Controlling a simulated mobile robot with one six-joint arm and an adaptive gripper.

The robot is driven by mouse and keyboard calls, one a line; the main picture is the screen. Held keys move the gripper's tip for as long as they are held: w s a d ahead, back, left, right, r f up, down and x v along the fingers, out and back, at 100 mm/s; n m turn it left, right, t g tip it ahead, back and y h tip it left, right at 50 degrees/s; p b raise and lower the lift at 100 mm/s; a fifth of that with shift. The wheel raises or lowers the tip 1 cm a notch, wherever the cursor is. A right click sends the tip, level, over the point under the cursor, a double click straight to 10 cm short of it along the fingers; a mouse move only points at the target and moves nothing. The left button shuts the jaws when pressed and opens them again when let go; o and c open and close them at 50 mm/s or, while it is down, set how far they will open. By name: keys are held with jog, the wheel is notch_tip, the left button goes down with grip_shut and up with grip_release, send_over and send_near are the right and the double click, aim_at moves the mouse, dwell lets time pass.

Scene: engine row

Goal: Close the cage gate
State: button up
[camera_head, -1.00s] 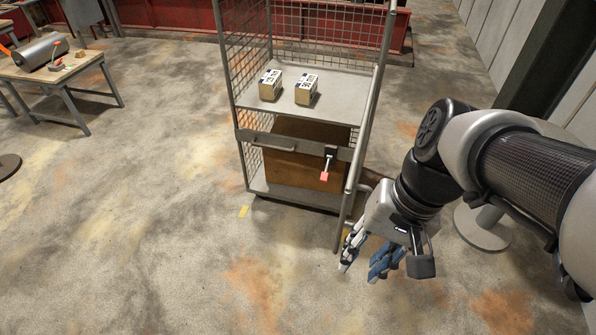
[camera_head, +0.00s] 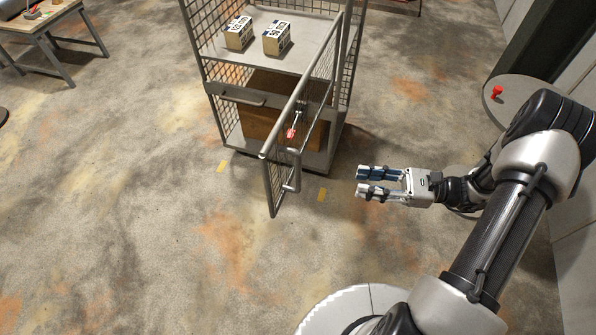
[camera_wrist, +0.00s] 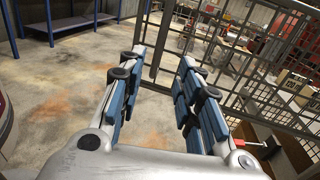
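The cage (camera_head: 213,120) is a grey mesh cart with a shelf. Its gate (camera_head: 274,186), a tubular frame with mesh, stands open, swung out from the cart's right side toward me. A bar handle (camera_head: 292,182) is on its outer part. A latch with a red grip (camera_head: 291,133) shows by the gate; I cannot tell which part it is fixed to. My gripper (camera_head: 358,181) is open and empty, to the right of the gate and apart from it, fingers pointing left. In the wrist view, mesh (camera_wrist: 235,85) lies beyond the open fingers (camera_wrist: 160,62).
Two labelled boxes (camera_head: 238,34) (camera_head: 277,38) stand on the shelf, and a brown box (camera_head: 258,104) sits below. A round grey table (camera_head: 520,98) with a red object (camera_head: 496,92) is behind my arm. A workbench (camera_head: 45,35) is far left. Floor left of the gate is clear.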

aim_at(298, 174)
jog(key=w+a+b, duration=0.1)
jog(key=a, duration=0.4)
jog(key=w+a+b, duration=0.1)
jog(key=a, duration=0.5)
jog(key=w+a+b, duration=0.1)
jog(key=a, duration=0.5)
jog(key=shift+w+f, duration=0.1)
jog(key=shift+c, duration=0.2)
grip_shut()
